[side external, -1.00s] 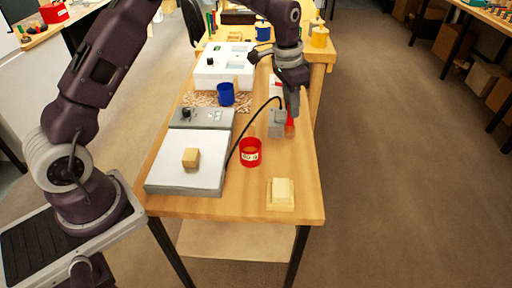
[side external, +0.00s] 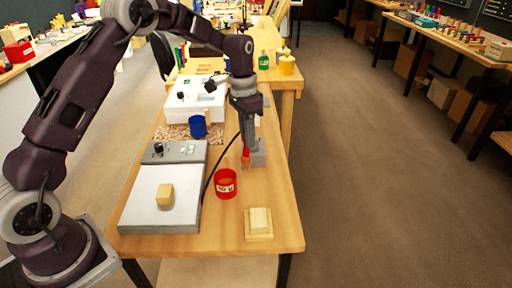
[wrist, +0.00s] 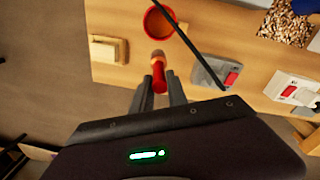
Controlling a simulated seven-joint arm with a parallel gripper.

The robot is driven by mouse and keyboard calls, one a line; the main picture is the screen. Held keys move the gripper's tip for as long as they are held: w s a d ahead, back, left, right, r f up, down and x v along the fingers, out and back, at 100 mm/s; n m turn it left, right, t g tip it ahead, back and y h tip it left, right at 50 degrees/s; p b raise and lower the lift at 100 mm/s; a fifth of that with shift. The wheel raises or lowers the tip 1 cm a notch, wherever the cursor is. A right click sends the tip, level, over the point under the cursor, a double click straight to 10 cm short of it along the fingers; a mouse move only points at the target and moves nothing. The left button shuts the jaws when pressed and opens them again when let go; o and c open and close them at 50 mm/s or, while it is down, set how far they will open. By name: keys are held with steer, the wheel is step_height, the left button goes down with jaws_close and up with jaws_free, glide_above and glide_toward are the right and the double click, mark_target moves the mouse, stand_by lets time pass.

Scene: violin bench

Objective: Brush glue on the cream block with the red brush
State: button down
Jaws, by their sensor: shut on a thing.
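The red brush (wrist: 160,82) is upright between the fingers of my gripper (wrist: 161,88), which is shut on it; its pale tip (wrist: 157,57) points away from the wrist. In the side view the brush (side external: 246,160) hangs below my gripper (side external: 247,143), behind and right of the red glue pot (side external: 226,184) and apart from it. The cream block (side external: 259,219) sits on a wider pale base at the near right of the bench. It also shows in the wrist view (wrist: 104,49), left of the brush. The pot (wrist: 158,22) is ahead of the brush tip.
A tan block (side external: 165,195) lies on the white plate (side external: 140,210). A blue cup (side external: 198,127) stands farther back. Bare wood lies around the cream block.

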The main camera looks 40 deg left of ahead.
steer(key=s+a+f, duration=0.1)
steer(key=s+a+f+g, duration=0.1)
steer(key=a+f, duration=0.1)
steer(key=s+a+f+g, duration=0.1)
steer(key=f, duration=0.1)
steer(key=shift+s+a+f+h, duration=0.1)
steer(key=shift+s+a+h, duration=0.05)
steer(key=shift+h, duration=0.25)
steer(key=shift+x, duration=0.85)
steer(key=shift+s+a+f, duration=0.1)
steer(key=shift+f, duration=0.2)
stand_by(1.6)
steer(key=shift+r, duration=0.1)
steer(key=s+d+v, duration=0.1)
steer(key=v, duration=0.6)
steer(key=shift+w+r, duration=0.1)
steer(key=shift+w, duration=0.05)
stand_by(0.3)
